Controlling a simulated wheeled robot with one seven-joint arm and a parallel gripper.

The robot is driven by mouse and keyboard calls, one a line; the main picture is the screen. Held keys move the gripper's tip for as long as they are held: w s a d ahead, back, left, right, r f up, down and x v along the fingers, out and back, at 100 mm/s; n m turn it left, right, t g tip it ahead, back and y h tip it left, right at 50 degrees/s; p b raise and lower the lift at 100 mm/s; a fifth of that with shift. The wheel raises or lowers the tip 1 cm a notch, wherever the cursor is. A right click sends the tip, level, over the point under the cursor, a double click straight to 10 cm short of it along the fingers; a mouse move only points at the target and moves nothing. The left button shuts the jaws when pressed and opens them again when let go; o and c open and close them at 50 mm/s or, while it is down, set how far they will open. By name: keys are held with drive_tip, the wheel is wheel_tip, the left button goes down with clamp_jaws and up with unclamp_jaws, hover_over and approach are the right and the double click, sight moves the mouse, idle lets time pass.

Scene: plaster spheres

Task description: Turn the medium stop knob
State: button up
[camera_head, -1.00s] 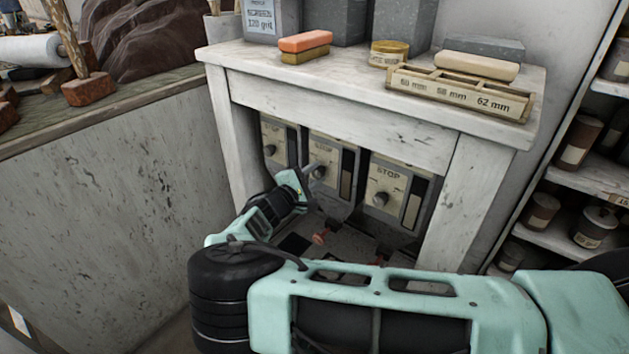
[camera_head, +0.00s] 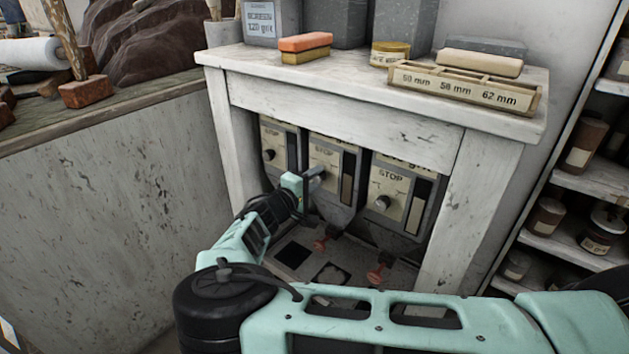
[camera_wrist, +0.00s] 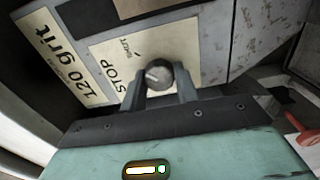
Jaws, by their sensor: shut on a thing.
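Three stop panels stand in a row under the white table. The middle stop panel (camera_head: 327,157) has a round grey knob (camera_head: 318,173), and my gripper (camera_head: 313,177) is at it. In the wrist view my gripper (camera_wrist: 160,84) is shut on this knob (camera_wrist: 158,74), with one finger on each side. Beside it the panel (camera_wrist: 104,53) reads "STOP" and "120 grit". The left stop knob (camera_head: 269,155) and the right stop knob (camera_head: 382,203) are free. The far side of the held knob is hidden.
The white table (camera_head: 345,102) overhangs the panels, and its right leg (camera_head: 468,215) stands beside them. Red-orange handles (camera_head: 321,244) stick out below the panels. A wall (camera_head: 110,220) is on the left and shelves with jars (camera_head: 581,195) on the right.

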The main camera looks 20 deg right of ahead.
drive_tip(key=o, duration=1)
drive_tip(key=shift+c, duration=0.2)
drive_tip(key=v, duration=1.7)
drive_tip(key=shift+a, duration=0.15)
drive_tip(key=shift+s, duration=0.1)
